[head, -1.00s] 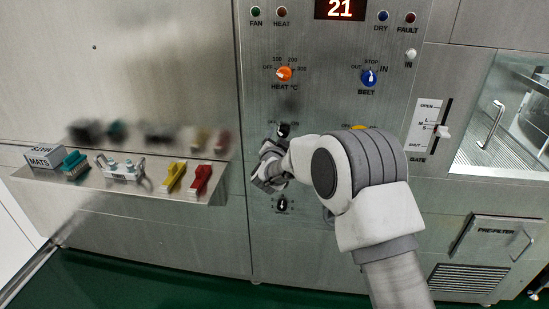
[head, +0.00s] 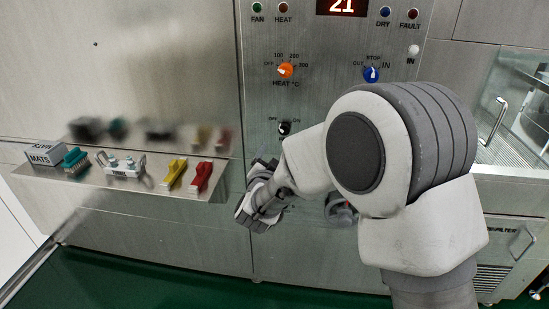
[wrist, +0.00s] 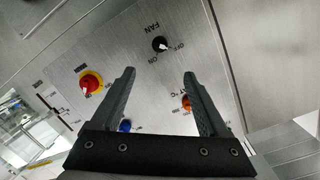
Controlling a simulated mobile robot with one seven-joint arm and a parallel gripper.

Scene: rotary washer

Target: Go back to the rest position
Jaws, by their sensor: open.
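My gripper (head: 256,205) hangs in front of the steel control panel (head: 262,105), below and left of the black fan knob (head: 284,128). In the wrist view my gripper (wrist: 160,76) is open, with nothing between its fingers. A red knob on a yellow base (wrist: 91,84) is to the left of the fingers. The orange heat knob (wrist: 187,103) is partly hidden by the right finger. My arm hides the lower right of the panel in the head view.
A steel shelf (head: 120,188) at left holds a MATS box (head: 43,153), a teal brush (head: 75,161), a metal rack (head: 121,165), and yellow (head: 175,173) and red (head: 202,177) items. The blue belt knob (head: 371,74) is above my arm. The green floor below is clear.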

